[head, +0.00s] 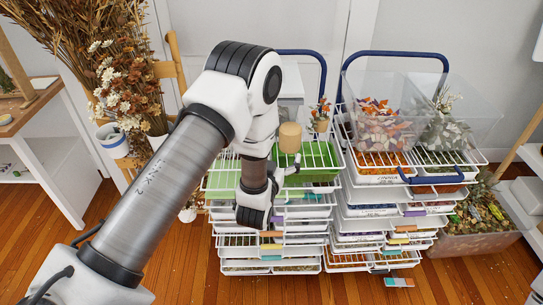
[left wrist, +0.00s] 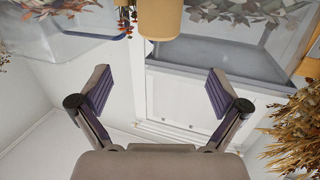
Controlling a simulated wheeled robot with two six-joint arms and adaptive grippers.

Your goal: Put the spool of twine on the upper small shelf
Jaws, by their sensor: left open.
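The spool of twine is probably the tan cylinder (head: 290,137) above the left wire rack. In the left wrist view a tan cylinder (left wrist: 160,18) shows at the top, centred between the fingers and beyond their tips. My left gripper (left wrist: 160,88) is open, with nothing between its fingers. In the head view my left gripper (head: 292,166) is small and partly hidden by its wrist, just below the cylinder. I cannot tell whether they touch. I cannot pick out which surface is the upper small shelf. My right gripper is not in view.
Two wire drawer racks (head: 345,237) stand in the middle, with a green tray (head: 318,174) on the left one. A clear bin (head: 428,97) tops the right one. Dried flowers (head: 120,70) stand at left. Wooden floor (head: 180,265) is clear in front.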

